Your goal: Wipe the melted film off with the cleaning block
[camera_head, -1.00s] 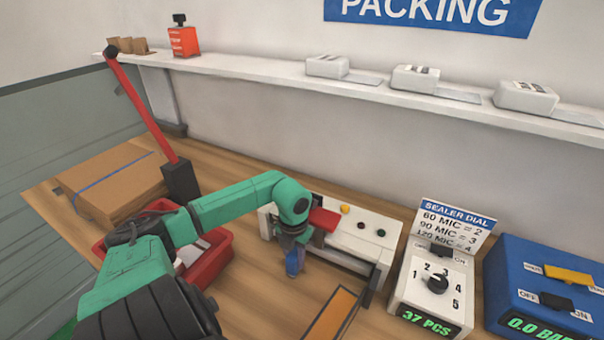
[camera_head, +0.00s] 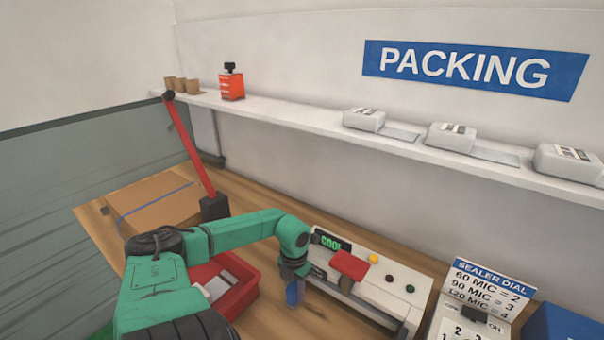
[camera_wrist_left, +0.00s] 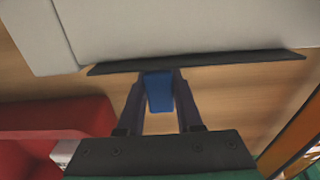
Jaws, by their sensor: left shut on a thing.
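My left gripper (camera_head: 292,285) points down at the front left of the white sealer (camera_head: 385,288). It is shut on a blue block (camera_head: 293,293), which I take for the cleaning block. In the left wrist view the blue block (camera_wrist_left: 158,92) sits between the two fingers, against or very near the dark strip (camera_wrist_left: 200,62) along the sealer's front edge; I cannot tell whether it touches. The sealer has a red handle (camera_head: 350,265) and a small display reading COOL (camera_head: 331,243). No melted film can be made out. My right gripper is not in view.
A red bin (camera_head: 247,303) with pale packets stands left of the gripper. A cardboard box (camera_head: 155,205) and a black post base with a red arm (camera_head: 190,150) lie behind it. The sealer dial box (camera_head: 465,320) is at right. A shelf (camera_head: 300,115) runs along the wall.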

